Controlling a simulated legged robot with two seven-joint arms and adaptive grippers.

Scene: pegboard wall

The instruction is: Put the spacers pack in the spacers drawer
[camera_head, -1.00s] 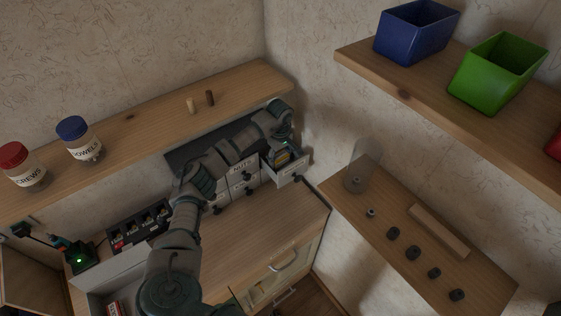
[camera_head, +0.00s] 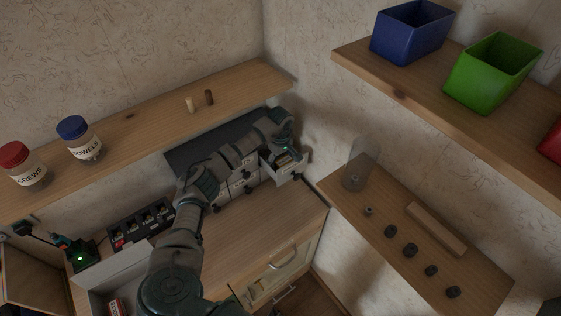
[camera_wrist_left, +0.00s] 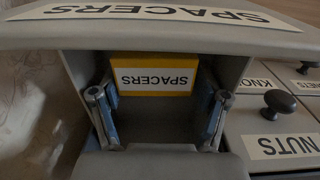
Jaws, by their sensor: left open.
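The spacers pack (camera_wrist_left: 154,76) is a yellow-edged box with a white SPACERS label, upside down in the left wrist view. It lies inside the open grey spacers drawer (camera_wrist_left: 240,15), whose front carries a large SPACERS label. My left gripper (camera_wrist_left: 158,103) is open, with one finger on each side of the drawer's inside and a clear gap between the fingers and the pack. In the head view, my left gripper (camera_head: 284,148) is over the pulled-out drawer (camera_head: 291,174) and hides most of its inside. My right gripper is not in view.
Closed drawers, one labelled NUTS (camera_wrist_left: 285,146), adjoin the open drawer. A shelf (camera_head: 140,125) with jars runs above the drawer cabinet. To the right, a wooden board (camera_head: 400,205) holds several dark round parts. The worktop (camera_head: 245,230) is largely clear.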

